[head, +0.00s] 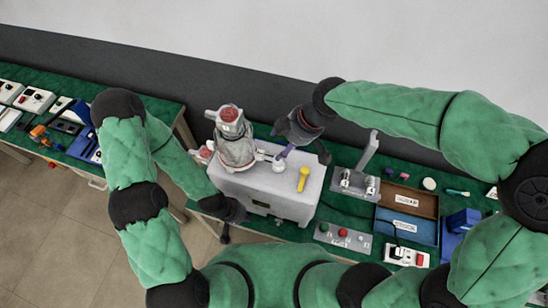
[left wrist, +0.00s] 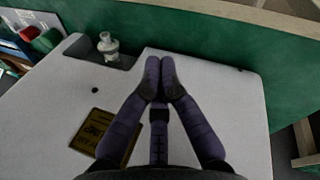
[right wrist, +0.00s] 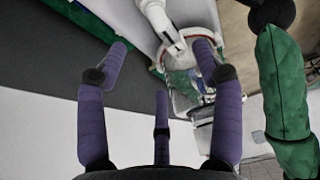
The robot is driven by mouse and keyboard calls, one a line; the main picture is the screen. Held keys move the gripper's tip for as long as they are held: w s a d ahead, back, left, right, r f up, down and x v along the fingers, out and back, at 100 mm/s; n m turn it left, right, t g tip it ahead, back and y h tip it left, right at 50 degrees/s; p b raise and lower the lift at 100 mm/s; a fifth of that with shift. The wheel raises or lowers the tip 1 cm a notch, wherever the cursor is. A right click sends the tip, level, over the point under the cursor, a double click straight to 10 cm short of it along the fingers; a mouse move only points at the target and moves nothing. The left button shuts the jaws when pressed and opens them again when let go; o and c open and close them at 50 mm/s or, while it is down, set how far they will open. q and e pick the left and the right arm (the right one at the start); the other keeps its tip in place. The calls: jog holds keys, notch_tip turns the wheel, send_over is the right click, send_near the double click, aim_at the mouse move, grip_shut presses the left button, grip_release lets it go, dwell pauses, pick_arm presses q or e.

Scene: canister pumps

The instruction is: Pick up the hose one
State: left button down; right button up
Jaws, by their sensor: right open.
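A grey-white pump unit (head: 236,150) with a red cap stands on a pale box (head: 265,190) at the centre of the head view. A small white knob (head: 278,166) and a yellow-headed piece (head: 303,179) are on the box's top. I cannot make out a hose for certain. My right gripper (head: 301,152) is open above the box's back edge, right of the pump. In the right wrist view a white pipe-like part (right wrist: 160,20) shows between and beyond its fingers, apparently untouched. My left gripper (left wrist: 160,68) is shut and empty over the box's pale face with its yellow label (left wrist: 103,133).
Right of the box are a metal stand (head: 357,180), a button panel (head: 343,236), a brown tray (head: 408,201) and a blue tray (head: 405,227). Boxes and tools crowd the left bench (head: 60,95). The floor (head: 60,235) at lower left is clear.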

aim_at(274, 157)
jog(key=x, duration=0.4)
jog(key=shift+f, duration=0.15)
jog(key=shift+d+x, duration=0.2)
jog(key=shift+x, duration=2.55)
jog(key=shift+s+f, duration=0.1)
jog(key=shift+s, duration=0.05)
jog(key=c, duration=1.2)
jog(key=shift+c, duration=0.2)
